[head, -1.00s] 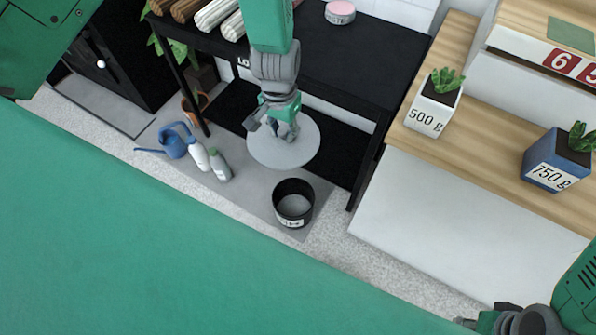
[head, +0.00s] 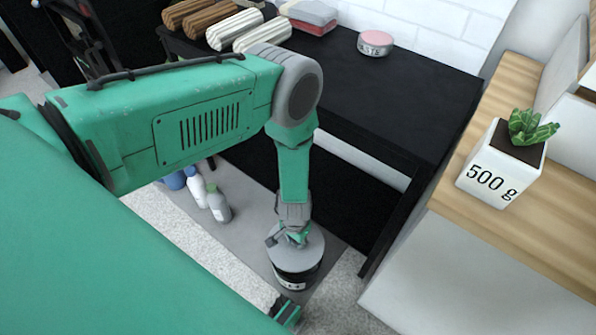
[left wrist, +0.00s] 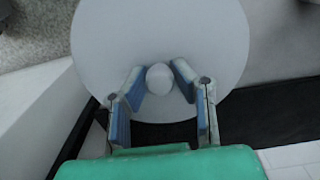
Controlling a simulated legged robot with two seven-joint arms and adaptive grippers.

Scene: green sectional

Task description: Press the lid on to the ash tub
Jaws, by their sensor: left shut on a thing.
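The round pale grey lid (head: 312,247) lies over the top of the black ash tub (head: 296,279) in the head view. The lid looks about level; whether it is fully seated on the rim I cannot tell. The tub stands upright on the floor with its white label showing. My left gripper (head: 296,238) points down from above and is shut on the lid's knob. In the left wrist view the lid (left wrist: 200,35) fills the upper middle and covers the tub, with its round knob (left wrist: 159,79) between the blue-padded fingers.
A black table (head: 400,105) stands close behind the tub, with its leg (head: 385,232) to the right. Grey (head: 218,204) and white (head: 196,187) bottles stand left of the tub. A wooden bench top with a 500 g planter (head: 488,178) is at the right.

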